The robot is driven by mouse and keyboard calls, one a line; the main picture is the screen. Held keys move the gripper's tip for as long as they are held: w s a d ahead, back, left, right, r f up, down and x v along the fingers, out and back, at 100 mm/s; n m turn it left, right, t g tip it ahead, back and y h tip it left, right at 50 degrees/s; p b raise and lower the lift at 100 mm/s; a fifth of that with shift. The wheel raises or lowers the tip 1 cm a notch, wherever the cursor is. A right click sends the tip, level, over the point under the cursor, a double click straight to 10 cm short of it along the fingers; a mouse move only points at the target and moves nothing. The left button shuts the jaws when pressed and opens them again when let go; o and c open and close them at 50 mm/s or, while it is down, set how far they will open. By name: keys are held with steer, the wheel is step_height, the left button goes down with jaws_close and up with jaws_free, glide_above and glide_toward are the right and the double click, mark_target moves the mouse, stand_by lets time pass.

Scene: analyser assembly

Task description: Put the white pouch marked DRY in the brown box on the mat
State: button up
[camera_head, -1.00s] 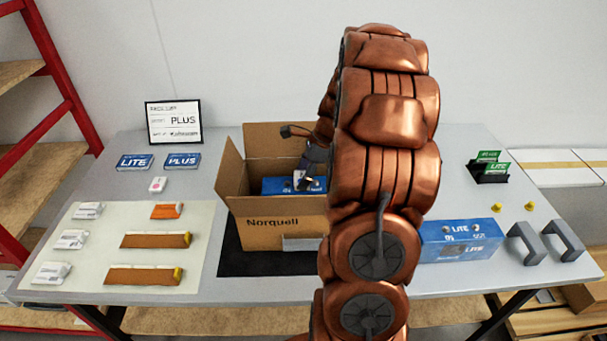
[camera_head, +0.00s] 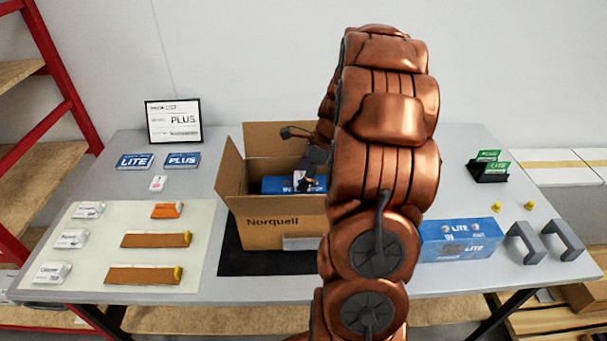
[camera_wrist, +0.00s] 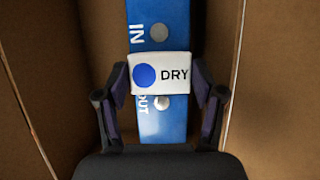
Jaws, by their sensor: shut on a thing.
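The brown box (camera_head: 270,235) marked Norquell stands open on the dark mat (camera_head: 262,264). My gripper (camera_head: 312,172) is inside the box opening, partly hidden by my arm in the head view. In the wrist view my gripper (camera_wrist: 160,82) is shut on the white pouch (camera_wrist: 174,74) marked DRY, with a blue dot, one finger at each short end. A blue device (camera_wrist: 158,25) with IN and OUT ports lies in the box beneath the pouch. Whether the pouch touches the device is unclear. The device also shows in the head view (camera_head: 276,184).
Left of the box, a pale sheet (camera_head: 105,236) holds white packets and orange-brown parts. A sign (camera_head: 174,121) reading PLUS stands behind. Right are another blue LITE device (camera_head: 460,240), grey handles (camera_head: 562,240) and a black holder with green cards (camera_head: 488,168).

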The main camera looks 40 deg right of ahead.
steer(key=o, duration=1)
steer(key=shift+r, duration=0.15)
steer(key=shift+r+p, duration=3.55)
steer(key=shift+r, duration=2.3)
